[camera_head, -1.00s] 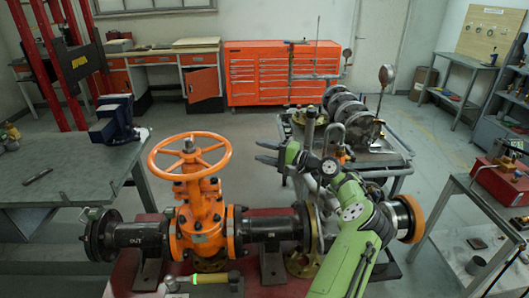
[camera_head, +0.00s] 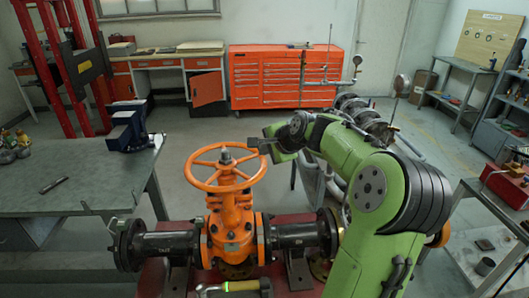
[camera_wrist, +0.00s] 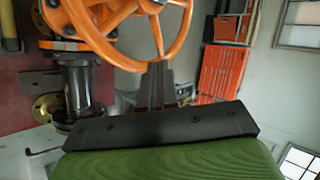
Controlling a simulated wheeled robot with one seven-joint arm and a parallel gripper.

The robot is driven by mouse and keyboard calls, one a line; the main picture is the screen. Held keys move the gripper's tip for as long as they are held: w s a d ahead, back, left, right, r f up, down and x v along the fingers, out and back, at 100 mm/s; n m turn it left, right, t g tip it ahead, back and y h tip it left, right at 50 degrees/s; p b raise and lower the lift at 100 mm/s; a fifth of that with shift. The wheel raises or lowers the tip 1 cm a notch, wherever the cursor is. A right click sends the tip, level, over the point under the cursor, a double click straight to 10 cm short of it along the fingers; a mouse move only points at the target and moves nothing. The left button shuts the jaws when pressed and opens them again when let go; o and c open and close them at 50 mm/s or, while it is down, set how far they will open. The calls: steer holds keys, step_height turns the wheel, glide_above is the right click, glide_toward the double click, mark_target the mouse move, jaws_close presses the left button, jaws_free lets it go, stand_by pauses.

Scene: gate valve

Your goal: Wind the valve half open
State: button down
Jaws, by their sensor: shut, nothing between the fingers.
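The orange gate valve (camera_head: 232,228) stands upright in a black flanged pipe on a red base. Its orange spoked handwheel (camera_head: 222,167) lies level on top, with a dark stem nut at its hub. My gripper (camera_head: 257,143) is shut and empty at the right rear side of the wheel rim. In the wrist view my shut fingers (camera_wrist: 155,85) point at the handwheel (camera_wrist: 150,35), their tips close to the rim. I cannot tell whether they touch it.
A grey bench (camera_head: 80,180) with a blue vise (camera_head: 128,128) stands at left. A trolley with flanged pipe parts (camera_head: 352,103) is behind my arm. An orange tool cabinet (camera_head: 275,80) is at the back. A yellow-green handled tool (camera_head: 240,286) lies in front of the valve.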

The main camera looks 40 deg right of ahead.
mark_target(251, 156)
steer(key=x, duration=0.9)
steer(key=shift+s+d+f+h, duration=0.3)
steer(key=shift+d+f, duration=0.15)
steer(key=shift+f, duration=0.1)
steer(key=shift+w+d+r+n+y+p, duration=0.15)
steer(key=shift+w+d+n+y+p, duration=0.3)
steer(key=shift+p, duration=0.75)
